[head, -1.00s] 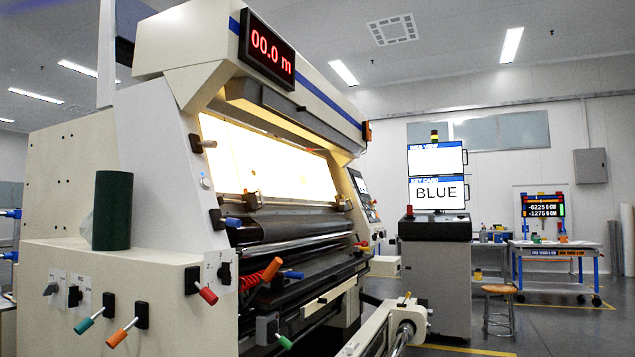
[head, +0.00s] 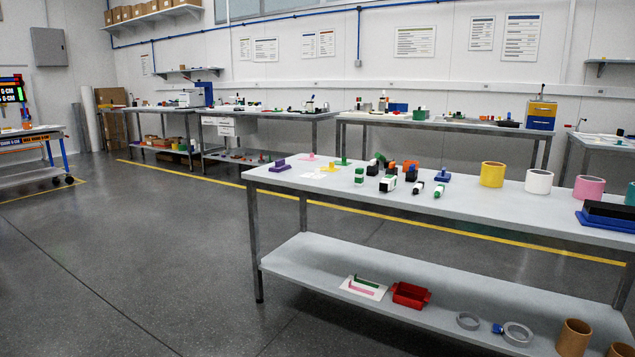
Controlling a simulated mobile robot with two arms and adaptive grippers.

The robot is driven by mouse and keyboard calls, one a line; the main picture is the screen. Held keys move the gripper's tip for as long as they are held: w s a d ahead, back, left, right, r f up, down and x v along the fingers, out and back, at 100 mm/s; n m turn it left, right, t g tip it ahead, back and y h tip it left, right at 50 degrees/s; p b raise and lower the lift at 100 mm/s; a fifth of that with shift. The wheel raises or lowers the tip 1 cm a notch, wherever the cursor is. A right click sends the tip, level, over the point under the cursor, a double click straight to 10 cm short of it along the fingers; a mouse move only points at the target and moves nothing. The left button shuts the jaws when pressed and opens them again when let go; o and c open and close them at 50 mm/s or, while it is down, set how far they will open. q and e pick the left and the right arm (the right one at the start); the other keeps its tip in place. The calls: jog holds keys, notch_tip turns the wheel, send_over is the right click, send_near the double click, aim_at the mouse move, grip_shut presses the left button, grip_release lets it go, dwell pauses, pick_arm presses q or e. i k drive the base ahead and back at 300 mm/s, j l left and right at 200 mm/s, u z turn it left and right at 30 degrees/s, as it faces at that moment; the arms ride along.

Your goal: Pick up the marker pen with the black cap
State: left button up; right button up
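A small white marker-like item with a black end (head: 417,188) lies on the grey table (head: 320,186) at the right of the head view. A similar white item with a green end (head: 439,191) lies just to its right. They are small in the picture, so I cannot be sure of their details. Neither of my grippers is in view.
A yellow roll (head: 492,174), a white roll (head: 539,181) and a pink roll (head: 588,188) stand to the right. The lower shelf holds a red bin (head: 410,295). The floor at left is open.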

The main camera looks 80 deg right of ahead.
aim_at(419, 185)
jog(key=z, duration=3.25)
